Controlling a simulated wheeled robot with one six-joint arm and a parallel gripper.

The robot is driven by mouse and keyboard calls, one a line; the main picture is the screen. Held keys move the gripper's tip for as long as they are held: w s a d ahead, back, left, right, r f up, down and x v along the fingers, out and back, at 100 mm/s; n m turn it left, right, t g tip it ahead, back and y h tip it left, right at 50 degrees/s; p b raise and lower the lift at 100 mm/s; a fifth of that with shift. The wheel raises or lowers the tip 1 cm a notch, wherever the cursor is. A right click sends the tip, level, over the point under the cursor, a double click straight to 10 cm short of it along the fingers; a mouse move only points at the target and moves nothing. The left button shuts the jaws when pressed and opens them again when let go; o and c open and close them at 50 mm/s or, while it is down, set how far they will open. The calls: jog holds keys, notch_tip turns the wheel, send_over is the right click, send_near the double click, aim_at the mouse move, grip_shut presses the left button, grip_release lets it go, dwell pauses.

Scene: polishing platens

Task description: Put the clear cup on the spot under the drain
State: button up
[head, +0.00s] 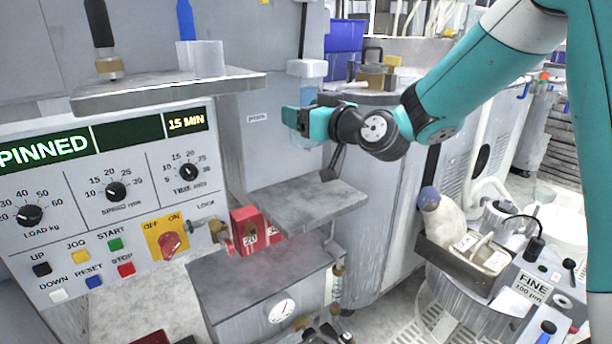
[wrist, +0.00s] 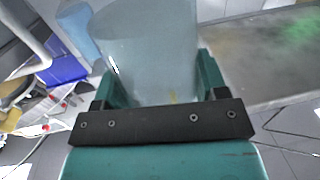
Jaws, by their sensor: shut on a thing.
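My gripper (head: 305,122) is shut on a clear, bluish cup, held upright in front of the grey machine panel. In the wrist view the cup (wrist: 155,55) stands between the two teal fingers of my gripper (wrist: 158,95). In the head view the cup (head: 308,94) shows above and below the fingers, under a white block (head: 308,68). The cup is in the air, above and apart from a grey ledge (head: 305,206). I cannot tell which part is the drain, and no marked spot is clear to me.
A red block (head: 255,230) sits left of the ledge. The ledge top looks bare. A tray (head: 465,262) stands at right.

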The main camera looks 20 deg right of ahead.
jog(key=w+d+r+m+h, duration=0.1)
jog(key=w+d+r+h, duration=0.15)
jog(key=d, duration=0.25)
jog(key=shift+t+y, duration=0.25)
jog(key=shift+t, duration=0.15)
jog(key=shift+w+f+b, duration=0.15)
jog(key=shift+f+b, duration=3.4)
jog(key=shift+f, duration=6.6)
jog(key=shift+f, duration=0.15)
jog(key=o, duration=1)
